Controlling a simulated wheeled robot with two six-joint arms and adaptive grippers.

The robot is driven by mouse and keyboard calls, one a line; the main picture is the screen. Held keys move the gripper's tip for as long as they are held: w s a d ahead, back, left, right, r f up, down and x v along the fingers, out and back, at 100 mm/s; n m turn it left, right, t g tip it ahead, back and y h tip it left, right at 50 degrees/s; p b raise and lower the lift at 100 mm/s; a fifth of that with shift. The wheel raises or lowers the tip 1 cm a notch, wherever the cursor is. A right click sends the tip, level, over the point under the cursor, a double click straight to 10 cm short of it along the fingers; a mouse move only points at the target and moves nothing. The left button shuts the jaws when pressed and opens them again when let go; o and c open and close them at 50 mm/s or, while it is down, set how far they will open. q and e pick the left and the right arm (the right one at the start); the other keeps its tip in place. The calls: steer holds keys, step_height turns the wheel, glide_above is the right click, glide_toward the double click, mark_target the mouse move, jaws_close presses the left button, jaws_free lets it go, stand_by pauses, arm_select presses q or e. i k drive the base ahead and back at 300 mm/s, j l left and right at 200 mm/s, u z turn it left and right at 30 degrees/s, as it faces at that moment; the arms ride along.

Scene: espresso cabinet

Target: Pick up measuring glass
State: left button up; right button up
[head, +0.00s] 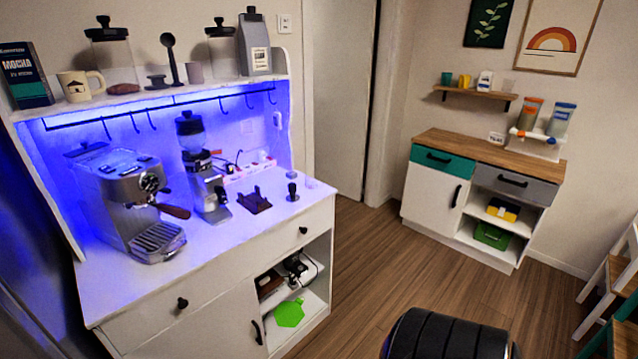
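I cannot make out a measuring glass for certain. A small, faint, clear shape (311,183) at the right end of the white counter (270,228) may be a glass, but it is too small to tell. It stands just right of a black-handled tamper (292,192). Neither of my grippers shows in the head view.
An espresso machine (130,200) and a grinder (203,175) stand on the counter, with a dark stand (254,201) beside them. Jars and a mug (80,86) line the shelf above. A second cabinet (485,190) stands back right.

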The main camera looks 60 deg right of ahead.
mark_target(311, 181)
steer(key=z, duration=1.7)
